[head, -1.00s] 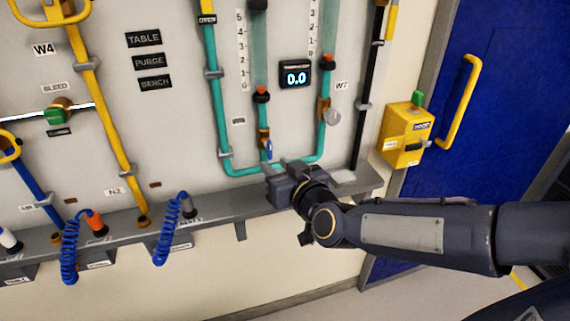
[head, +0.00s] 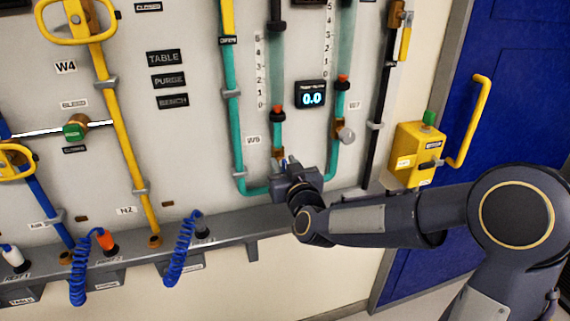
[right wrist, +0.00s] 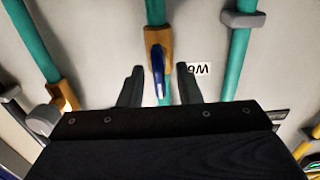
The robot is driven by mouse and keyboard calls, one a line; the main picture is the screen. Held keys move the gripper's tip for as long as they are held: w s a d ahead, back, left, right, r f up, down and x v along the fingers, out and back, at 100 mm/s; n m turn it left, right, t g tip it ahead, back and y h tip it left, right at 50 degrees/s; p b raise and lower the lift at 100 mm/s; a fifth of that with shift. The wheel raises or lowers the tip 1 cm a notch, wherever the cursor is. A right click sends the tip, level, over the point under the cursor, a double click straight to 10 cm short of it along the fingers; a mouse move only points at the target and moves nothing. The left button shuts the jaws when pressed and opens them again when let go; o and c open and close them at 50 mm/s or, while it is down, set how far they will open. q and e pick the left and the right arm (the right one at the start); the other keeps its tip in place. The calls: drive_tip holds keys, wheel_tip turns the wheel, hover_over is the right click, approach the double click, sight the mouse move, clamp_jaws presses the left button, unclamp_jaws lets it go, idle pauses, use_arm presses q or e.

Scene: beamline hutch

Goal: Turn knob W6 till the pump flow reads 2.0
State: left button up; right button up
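The pump flow display (head: 312,97) reads 0.0 on the wall panel. Knob W6 has a blue handle (right wrist: 157,72) on a brass valve body (right wrist: 158,42) in a teal pipe. Its label W6 (head: 253,140) is left of the valve in the head view and shows upside down in the right wrist view (right wrist: 198,69). My right gripper (head: 284,164) is at the valve and mostly hides the handle in the head view. In the right wrist view its two fingers (right wrist: 159,88) are apart, one on each side of the handle, with visible gaps. My left gripper is not in view.
A second valve with a grey round knob (head: 345,135) is on the teal pipe to the right. A grey ledge (head: 230,228) runs below the panel. A yellow box (head: 414,150) and blue door (head: 500,120) are further right.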

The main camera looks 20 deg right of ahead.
clamp_jaws()
drive_tip(key=shift+f+m+b, duration=0.2)
drive_tip(key=shift+m+b, duration=0.3)
drive_tip(key=shift+b, duration=0.25)
drive_tip(key=m+b, duration=0.6)
drive_tip(key=d+m+b, duration=0.1)
drive_tip(key=m+b, duration=0.2)
drive_tip(key=shift+f+m+b, duration=0.2)
drive_tip(key=shift+m+b, duration=0.65)
drive_tip(key=shift+m, duration=0.25)
